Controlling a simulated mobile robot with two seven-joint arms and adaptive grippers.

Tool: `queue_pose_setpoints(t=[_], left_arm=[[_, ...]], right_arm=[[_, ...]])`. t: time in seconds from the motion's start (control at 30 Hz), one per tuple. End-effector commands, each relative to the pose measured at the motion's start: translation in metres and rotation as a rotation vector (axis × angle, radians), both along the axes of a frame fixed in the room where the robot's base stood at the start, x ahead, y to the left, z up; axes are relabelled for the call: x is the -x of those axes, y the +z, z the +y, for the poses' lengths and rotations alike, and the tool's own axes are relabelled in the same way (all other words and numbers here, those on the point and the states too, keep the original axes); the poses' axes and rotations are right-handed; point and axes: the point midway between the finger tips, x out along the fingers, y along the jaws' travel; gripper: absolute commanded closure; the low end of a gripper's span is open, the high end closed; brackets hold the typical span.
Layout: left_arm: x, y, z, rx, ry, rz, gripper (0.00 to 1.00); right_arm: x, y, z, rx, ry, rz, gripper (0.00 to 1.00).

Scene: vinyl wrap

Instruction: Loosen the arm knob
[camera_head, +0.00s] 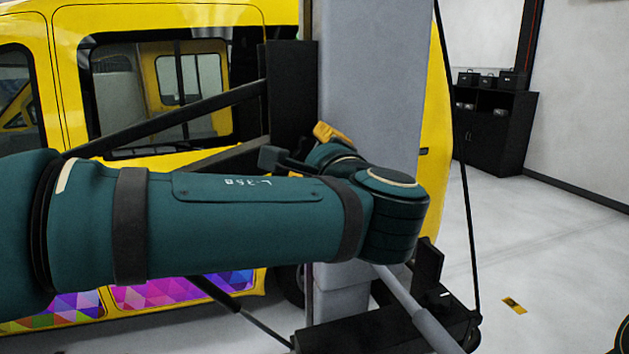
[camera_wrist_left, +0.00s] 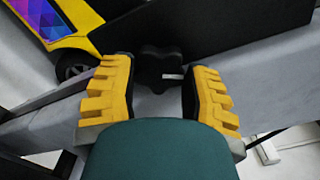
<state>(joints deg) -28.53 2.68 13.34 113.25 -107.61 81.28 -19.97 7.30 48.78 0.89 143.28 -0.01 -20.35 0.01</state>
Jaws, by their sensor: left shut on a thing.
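The arm knob (camera_wrist_left: 157,62) is black and lobed, with a small pale mark on it. In the left wrist view it sits between the two yellow fingers of my left gripper (camera_wrist_left: 160,82), which is shut on it. In the head view my left arm stretches across the picture. A yellow finger of the left gripper (camera_head: 335,132) shows against the grey column (camera_head: 370,70). The arm and wrist hide most of the gripper there, and the knob cannot be made out. My right gripper is in neither view.
Black struts (camera_head: 170,120) run left from a black bracket (camera_head: 291,95) beside the column. A yellow van (camera_head: 190,20) with patterned lower panels stands behind. A black shelf (camera_head: 495,125) stands at the back right.

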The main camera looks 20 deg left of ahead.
Motion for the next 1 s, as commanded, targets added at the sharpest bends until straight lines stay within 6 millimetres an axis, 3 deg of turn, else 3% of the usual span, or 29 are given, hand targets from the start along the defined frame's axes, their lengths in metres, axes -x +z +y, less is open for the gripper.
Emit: queue_pose_setpoints(t=[0.03,0.23,1.0], left_arm=[[0.000,-0.004,0.002,0.040,0.004,-0.025,0.86],[-0.001,-0.002,0.001,0.196,0.003,-0.130,0.86],[-0.001,-0.001,0.001,0.724,0.002,-0.488,0.87]], right_arm=[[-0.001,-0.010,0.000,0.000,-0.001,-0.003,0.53],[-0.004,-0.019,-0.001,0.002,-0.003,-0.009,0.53],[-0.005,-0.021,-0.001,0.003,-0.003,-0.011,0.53]])
